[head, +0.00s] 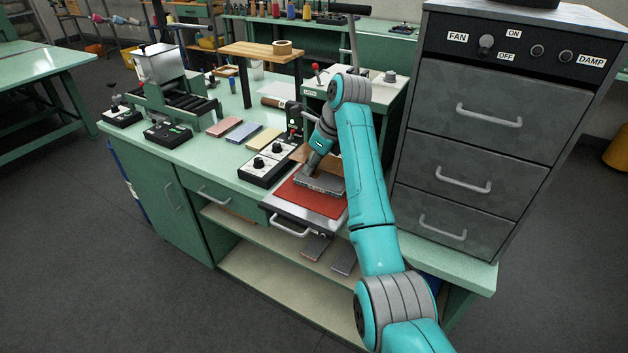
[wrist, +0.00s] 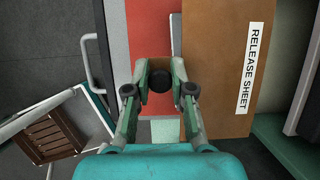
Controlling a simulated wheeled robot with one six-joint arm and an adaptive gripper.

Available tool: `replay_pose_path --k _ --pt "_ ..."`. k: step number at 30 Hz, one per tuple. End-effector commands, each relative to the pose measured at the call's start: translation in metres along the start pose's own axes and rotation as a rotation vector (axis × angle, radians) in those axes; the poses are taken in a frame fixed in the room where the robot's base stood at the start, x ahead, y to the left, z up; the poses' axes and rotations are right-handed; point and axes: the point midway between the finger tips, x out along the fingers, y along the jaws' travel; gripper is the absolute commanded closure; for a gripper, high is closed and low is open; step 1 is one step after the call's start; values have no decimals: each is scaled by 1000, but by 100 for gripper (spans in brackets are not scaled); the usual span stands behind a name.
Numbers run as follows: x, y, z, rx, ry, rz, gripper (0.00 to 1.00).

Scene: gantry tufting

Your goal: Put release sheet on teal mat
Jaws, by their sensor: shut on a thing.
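The release sheet (wrist: 213,70) is a flat brown panel with a white label. It lies right of my gripper in the wrist view, and a brown part of it (head: 301,153) shows behind my gripper in the head view. The red mat (wrist: 150,28) also shows beyond my fingers. The contact is mostly hidden. I cannot make out a teal mat with certainty; a pale teal patch (wrist: 162,131) shows between the finger bases.
A drawer handle (head: 289,229) sticks out at the front. A control box (head: 268,163) and pink (head: 224,128), blue (head: 244,131) and yellow (head: 264,138) slabs lie on the bench to the left. A tall grey drawer cabinet (head: 475,140) stands close on the right.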

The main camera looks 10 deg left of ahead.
Motion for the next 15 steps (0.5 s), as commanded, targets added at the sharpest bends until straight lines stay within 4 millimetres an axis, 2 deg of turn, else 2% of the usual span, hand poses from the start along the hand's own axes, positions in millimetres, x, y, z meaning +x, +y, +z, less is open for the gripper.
replay_pose_path --k 1,15 --pt "8 0 -4 0 1 1 100" --pt "51 0 -21 -1 0 0 100"
